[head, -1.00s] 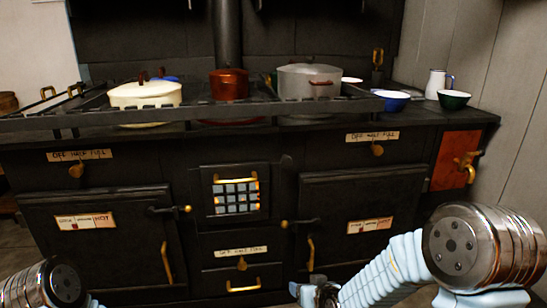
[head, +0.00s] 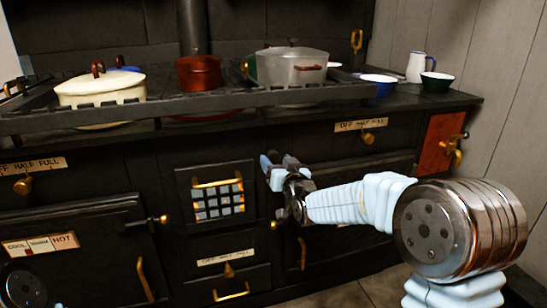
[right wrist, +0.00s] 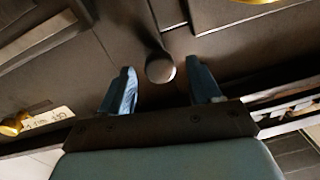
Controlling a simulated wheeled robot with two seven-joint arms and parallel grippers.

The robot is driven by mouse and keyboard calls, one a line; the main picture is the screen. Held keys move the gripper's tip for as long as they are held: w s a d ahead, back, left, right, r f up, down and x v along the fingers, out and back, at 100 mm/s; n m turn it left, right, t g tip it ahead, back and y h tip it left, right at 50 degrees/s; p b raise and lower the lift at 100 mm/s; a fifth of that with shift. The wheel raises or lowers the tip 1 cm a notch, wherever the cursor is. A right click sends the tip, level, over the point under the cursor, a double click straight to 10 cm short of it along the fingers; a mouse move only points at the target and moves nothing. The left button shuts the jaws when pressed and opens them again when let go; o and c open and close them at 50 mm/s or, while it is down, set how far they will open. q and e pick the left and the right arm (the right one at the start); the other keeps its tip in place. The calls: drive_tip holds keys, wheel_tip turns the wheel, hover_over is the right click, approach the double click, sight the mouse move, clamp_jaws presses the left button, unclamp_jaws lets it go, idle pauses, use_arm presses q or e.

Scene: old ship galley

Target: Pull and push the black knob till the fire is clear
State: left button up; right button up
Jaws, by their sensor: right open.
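The black knob (right wrist: 160,68) shows in the right wrist view as a round dark end on a short stem, standing out from the stove front. My right gripper (right wrist: 162,74) is open, with one blue fingertip on each side of the knob; I cannot tell whether either touches it. In the head view my right gripper (head: 278,160) is in front of the stove, right of the fire grate, and hides the knob. The barred fire grate (head: 218,201) shows pale squares with an orange glow at its edges. My left gripper is out of view.
The black stove (head: 240,150) fills the view. On its railed top stand a cream pot (head: 100,90), a red pot (head: 199,73) and a grey pot (head: 292,70). Oven doors, brass handles and a brass tap (head: 452,150) stick out from the front.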

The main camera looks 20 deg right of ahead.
drive_tip(key=shift+w+a, duration=0.1)
drive_tip(key=shift+w, duration=1.35)
